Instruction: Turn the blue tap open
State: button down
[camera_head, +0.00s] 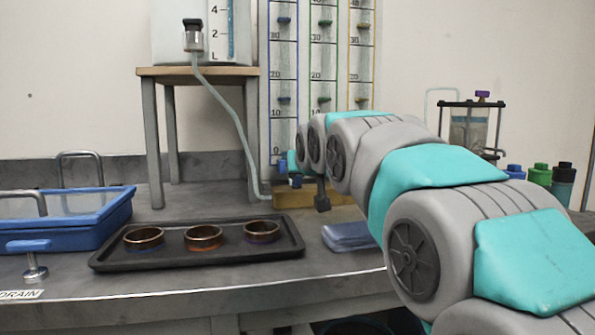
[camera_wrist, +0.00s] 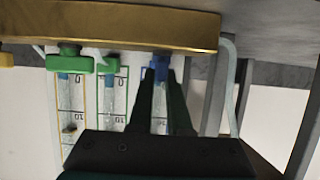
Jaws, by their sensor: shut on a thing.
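The blue tap (camera_wrist: 161,68) sits at the brass-coloured manifold (camera_wrist: 110,22), in line with one of the measuring tubes. In the wrist view my gripper (camera_wrist: 162,76) has its two dark fingers shut on the blue tap, one on each side. The fingers hide part of it, and I cannot tell how far it is turned. In the head view a small blue part (camera_head: 297,181) shows by the manifold (camera_head: 288,199), beside my arm. My arm hides much of that area.
Green taps (camera_wrist: 70,62) sit close beside the blue one. A blue-handled DRAIN tap (camera_head: 29,246) stands by the blue tray (camera_head: 112,214). A hose (camera_head: 232,115) runs to the manifold.

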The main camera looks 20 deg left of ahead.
dwell(0.4)
jog(key=c, duration=0.9)
grip_release()
jog(key=shift+o, duration=0.2)
jog(key=v, duration=0.7)
jog(key=shift+s+d+r, duration=0.15)
jog(key=shift+s, duration=0.15)
